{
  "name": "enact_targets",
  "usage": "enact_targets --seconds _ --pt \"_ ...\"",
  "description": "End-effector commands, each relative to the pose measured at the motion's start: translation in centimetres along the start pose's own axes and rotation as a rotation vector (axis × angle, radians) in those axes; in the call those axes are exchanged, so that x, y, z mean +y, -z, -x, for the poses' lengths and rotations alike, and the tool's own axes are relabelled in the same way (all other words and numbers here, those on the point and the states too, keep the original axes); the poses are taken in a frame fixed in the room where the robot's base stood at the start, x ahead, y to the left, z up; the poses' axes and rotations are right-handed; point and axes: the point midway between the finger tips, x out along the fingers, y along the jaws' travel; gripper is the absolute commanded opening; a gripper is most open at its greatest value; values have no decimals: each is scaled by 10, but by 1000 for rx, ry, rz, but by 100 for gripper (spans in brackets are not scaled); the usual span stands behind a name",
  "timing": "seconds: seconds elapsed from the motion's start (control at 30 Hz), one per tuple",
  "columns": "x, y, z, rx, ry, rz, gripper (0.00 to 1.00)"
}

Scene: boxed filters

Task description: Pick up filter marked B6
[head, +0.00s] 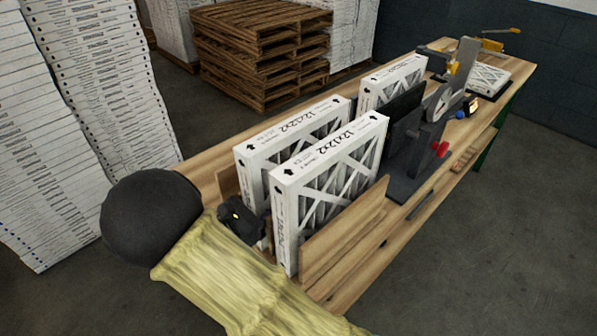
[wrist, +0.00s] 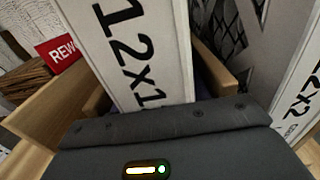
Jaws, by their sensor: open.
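Two white boxed filters printed 12x12x2 stand upright side by side on the bench in the head view: a near one (head: 335,190) and one behind it (head: 300,127). A third white filter (head: 392,85) stands farther back. I cannot read a B6 mark on any of them. My gripper (head: 243,218) is open, low at the left ends of the two nearer filters. In the wrist view my gripper's dark body (wrist: 165,140) fills the bottom, facing a filter's printed edge (wrist: 135,50). Its fingertips are hidden, and I cannot tell if they touch the filter.
A wooden side board (head: 345,235) stands along the near filter. A grey stand with a dark panel (head: 425,130) is beyond the filters on the wooden bench (head: 345,295). Pallets (head: 262,50) and white stacks (head: 85,100) stand behind. A red sign (wrist: 60,48) shows in the wrist view.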

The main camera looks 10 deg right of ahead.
Motion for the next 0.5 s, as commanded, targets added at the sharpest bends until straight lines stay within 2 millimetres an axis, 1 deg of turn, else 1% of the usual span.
enact_targets --seconds 0.33,0.37,0.5 --pt "0 0 0 0 0 0 46" --pt "0 0 0 0 0 0 42" --pt "0 0 0 0 3 0 15"
